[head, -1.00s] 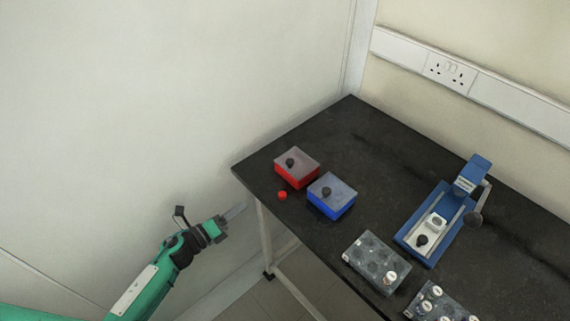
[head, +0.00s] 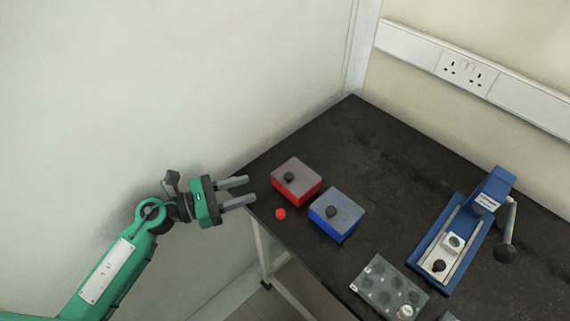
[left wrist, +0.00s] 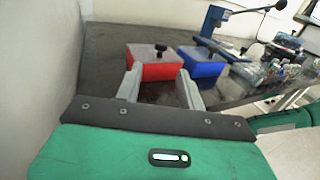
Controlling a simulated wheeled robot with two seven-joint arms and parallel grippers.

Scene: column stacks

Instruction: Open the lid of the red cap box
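The red cap box (head: 297,182) stands on the dark table, its grey translucent lid closed with a black knob (head: 289,177) on top. A small red cap (head: 280,213) lies on the table in front of it. My left gripper (head: 247,191) is open and empty at the table's left edge, its fingers pointing toward the box and apart from it. In the left wrist view the red box (left wrist: 150,70) shows ahead, between and beyond the two spread fingers (left wrist: 160,88). My right gripper is not in view.
A blue box (head: 330,230) with a similar knobbed lid stands just right of the red box. A blue lever press (head: 465,240) and a clear tray with round wells (head: 388,292) are farther right. A wall borders the table's left side; the table's back is clear.

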